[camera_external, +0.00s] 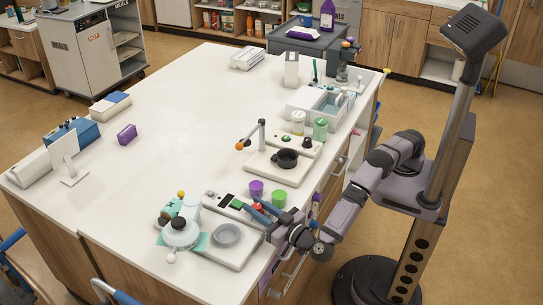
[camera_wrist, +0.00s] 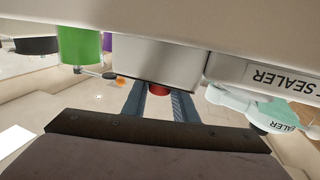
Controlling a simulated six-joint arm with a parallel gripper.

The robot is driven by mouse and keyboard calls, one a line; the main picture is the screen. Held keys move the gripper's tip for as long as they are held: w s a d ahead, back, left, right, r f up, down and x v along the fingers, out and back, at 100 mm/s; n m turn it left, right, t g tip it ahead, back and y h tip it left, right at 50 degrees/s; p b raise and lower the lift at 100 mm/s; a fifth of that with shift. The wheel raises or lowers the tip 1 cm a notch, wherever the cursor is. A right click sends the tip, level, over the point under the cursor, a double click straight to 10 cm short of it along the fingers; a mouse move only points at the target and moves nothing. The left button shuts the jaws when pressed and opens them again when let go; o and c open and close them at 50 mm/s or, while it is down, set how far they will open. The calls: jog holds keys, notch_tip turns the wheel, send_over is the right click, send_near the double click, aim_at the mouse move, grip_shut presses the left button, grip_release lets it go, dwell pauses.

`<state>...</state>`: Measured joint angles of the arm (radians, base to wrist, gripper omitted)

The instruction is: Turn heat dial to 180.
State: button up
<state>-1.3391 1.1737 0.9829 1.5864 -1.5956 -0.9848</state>
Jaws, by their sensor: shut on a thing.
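The heat dial appears to be the red knob (camera_wrist: 158,90) on the front of a pale box in the wrist view. It also shows as a small red spot (camera_external: 257,207) on the control panel (camera_external: 225,200) at the front of the counter. My gripper (camera_wrist: 164,92) has its two blue-grey fingers on either side of the knob and is shut on it. In the external view, my gripper (camera_external: 258,208) reaches in from the right, low over the counter edge. The dial's pointer and any number scale cannot be read.
Purple (camera_external: 256,187) and green (camera_external: 279,198) cups stand just behind my gripper. The counter's middle (camera_external: 170,140) is clear.

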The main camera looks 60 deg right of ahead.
aim_at(261, 210)
jog(key=shift+r, duration=0.1)
jog(key=o, duration=1)
jog(key=shift+o, duration=0.2)
jog(key=shift+s+a, duration=0.1)
jog(key=shift+s, duration=0.35)
jog(key=shift+b+v, duration=0.85)
jog(key=shift+v, duration=2.35)
